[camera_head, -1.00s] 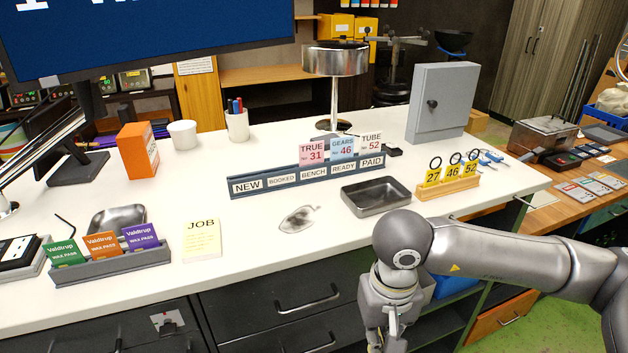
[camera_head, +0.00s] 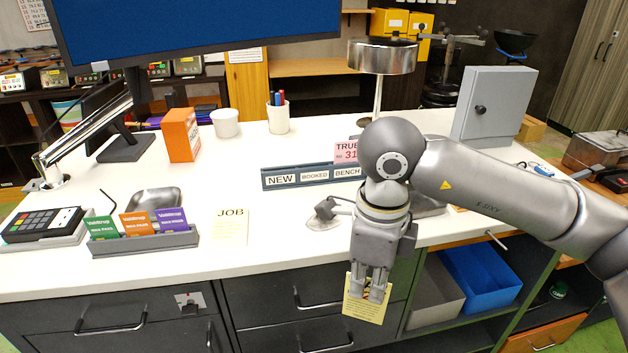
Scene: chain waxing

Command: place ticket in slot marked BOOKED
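The ticket rack (camera_head: 268,184) is a long dark blue holder on the white counter. Its labels NEW, BOOKED (camera_head: 314,175) and BENCH show; the rest is behind my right arm. No ticket stands above BOOKED. A pink ticket, TRUE 31 (camera_head: 345,153), stands above BENCH. My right gripper (camera_head: 369,290) points down in front of the counter's front edge, shut on a yellow ticket (camera_head: 364,311) that hangs below its fingers. The ticket's print is partly covered by the fingers. My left gripper is not in view.
A JOB card (camera_head: 230,230) and a wax pad holder (camera_head: 142,245) lie left of my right gripper. The orange box (camera_head: 181,135), white cup and pen cup stand behind. Counter between JOB card and rack is clear.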

